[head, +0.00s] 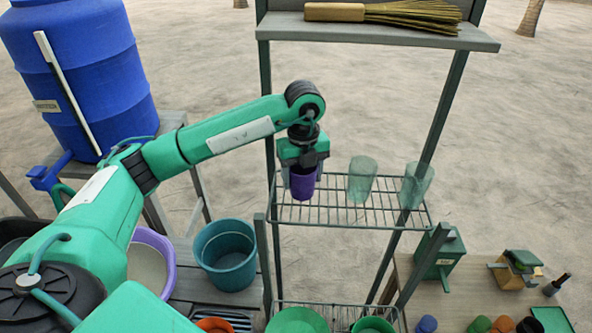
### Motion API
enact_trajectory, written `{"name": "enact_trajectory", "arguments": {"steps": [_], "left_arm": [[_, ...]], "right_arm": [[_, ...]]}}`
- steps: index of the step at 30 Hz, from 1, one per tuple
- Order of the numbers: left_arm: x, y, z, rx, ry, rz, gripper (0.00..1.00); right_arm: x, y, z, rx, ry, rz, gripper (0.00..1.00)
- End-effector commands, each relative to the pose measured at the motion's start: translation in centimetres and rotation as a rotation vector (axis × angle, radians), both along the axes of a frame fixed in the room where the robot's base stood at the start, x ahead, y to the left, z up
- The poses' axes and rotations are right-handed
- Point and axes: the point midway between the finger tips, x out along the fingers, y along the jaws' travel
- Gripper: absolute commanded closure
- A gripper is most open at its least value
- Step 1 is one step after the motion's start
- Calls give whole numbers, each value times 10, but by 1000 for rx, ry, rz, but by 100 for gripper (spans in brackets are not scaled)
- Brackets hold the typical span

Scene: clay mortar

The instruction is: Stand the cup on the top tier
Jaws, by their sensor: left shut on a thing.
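A purple cup (303,186) is held upright in my left gripper (303,165), which is shut on it and points straight down. The cup is over the left part of the wire top tier (330,212) of the rack. I cannot tell whether its base touches the wires. The gripper hides the cup's rim. Two clear greenish glasses stand on the same tier to the right, one near the middle (362,180) and one by the right post (416,186). My right gripper is not in view.
A grey shelf (390,32) with a broom (400,13) is above the tier. Green dishes (297,321) stand on the lower tier. A blue barrel (80,65), a teal bucket (225,254) and a purple basin (160,262) are on the left. Small boxes (515,268) are on the right.

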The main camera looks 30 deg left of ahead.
Motion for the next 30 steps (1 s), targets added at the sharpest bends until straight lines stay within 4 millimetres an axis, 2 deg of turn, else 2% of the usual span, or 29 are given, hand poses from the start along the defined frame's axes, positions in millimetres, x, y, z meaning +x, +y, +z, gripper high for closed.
{"name": "enact_trajectory", "arguments": {"steps": [4, 5, 7, 8, 14, 17, 22, 28, 30], "left_arm": [[0, 0, 0, 0, 0, 0, 64], [0, 0, 0, 1, 1, 0, 32], [0, 0, 0, 0, 0, 0, 19], [0, 0, 0, 0, 0, 0, 16], [0, 1, 0, 0, 0, 0, 16], [1, 1, 2, 0, -1, 0, 16], [1, 0, 17, -1, -4, -1, 16], [2, 0, 51, -2, -5, -1, 16], [2, 1, 60, 0, -3, 0, 16]], "right_arm": [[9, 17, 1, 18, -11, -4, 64], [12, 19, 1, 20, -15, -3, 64], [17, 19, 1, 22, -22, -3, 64], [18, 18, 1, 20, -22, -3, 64], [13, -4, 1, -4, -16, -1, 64], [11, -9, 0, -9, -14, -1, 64], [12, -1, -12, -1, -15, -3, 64], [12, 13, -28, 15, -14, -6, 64], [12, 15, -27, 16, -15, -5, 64]]}}
